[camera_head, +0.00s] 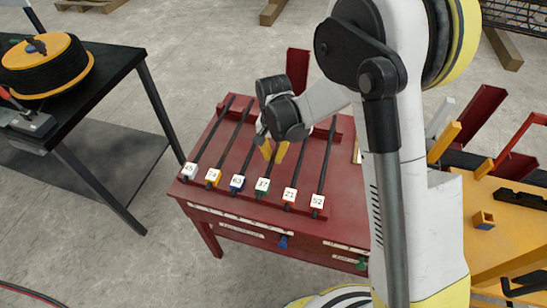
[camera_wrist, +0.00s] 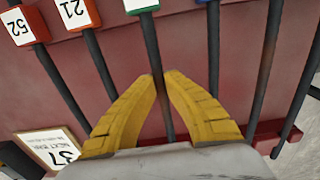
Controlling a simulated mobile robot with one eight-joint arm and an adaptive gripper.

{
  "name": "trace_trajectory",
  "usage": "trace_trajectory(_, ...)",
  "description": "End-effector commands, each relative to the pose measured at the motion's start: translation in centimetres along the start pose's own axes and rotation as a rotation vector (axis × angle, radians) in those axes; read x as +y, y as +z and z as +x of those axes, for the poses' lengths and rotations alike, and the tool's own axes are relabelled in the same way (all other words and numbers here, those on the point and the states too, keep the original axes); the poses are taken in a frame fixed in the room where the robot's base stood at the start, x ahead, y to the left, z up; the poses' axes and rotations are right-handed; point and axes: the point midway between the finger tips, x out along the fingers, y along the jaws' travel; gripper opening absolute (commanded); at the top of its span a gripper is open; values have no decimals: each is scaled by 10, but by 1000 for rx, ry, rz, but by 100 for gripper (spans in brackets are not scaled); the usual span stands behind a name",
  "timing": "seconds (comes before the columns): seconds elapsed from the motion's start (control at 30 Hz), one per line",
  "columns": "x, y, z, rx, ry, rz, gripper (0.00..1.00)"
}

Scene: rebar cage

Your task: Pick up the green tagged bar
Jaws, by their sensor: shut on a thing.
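The green tagged bar (camera_head: 263,187) lies on the red table, its white label reading 37 at the front end. In the wrist view the bar (camera_wrist: 152,42) runs down between my yellow fingers, and its green tag is cut by the top edge. My gripper (camera_head: 273,156) is shut on the bar partway along its length; it also shows in the wrist view (camera_wrist: 161,76). The bar still lies in line with its neighbours, and I cannot tell whether it is clear of its support. The far end is hidden by my gripper.
Other tagged bars lie on both sides, including the blue tagged bar (camera_head: 237,183) and the orange tagged bar (camera_head: 290,196). A placard reading 37 (camera_wrist: 52,148) stands beside the bars. A black table (camera_head: 110,72) is at left, a yellow bench (camera_head: 510,240) at right.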

Motion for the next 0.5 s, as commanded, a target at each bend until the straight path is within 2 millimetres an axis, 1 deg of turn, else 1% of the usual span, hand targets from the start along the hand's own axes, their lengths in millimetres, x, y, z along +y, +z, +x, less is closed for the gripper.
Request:
trace_trajectory(0.03,0,0,-12,0,0,0,0)
trace_trajectory(0.1,0,0,-23,0,1,0,0)
trace_trajectory(0.13,4,-1,-26,0,1,3,0)
trace_trajectory(0.27,28,-8,-39,0,1,5,0)
trace_trajectory(0.5,77,-21,-69,0,0,5,0)
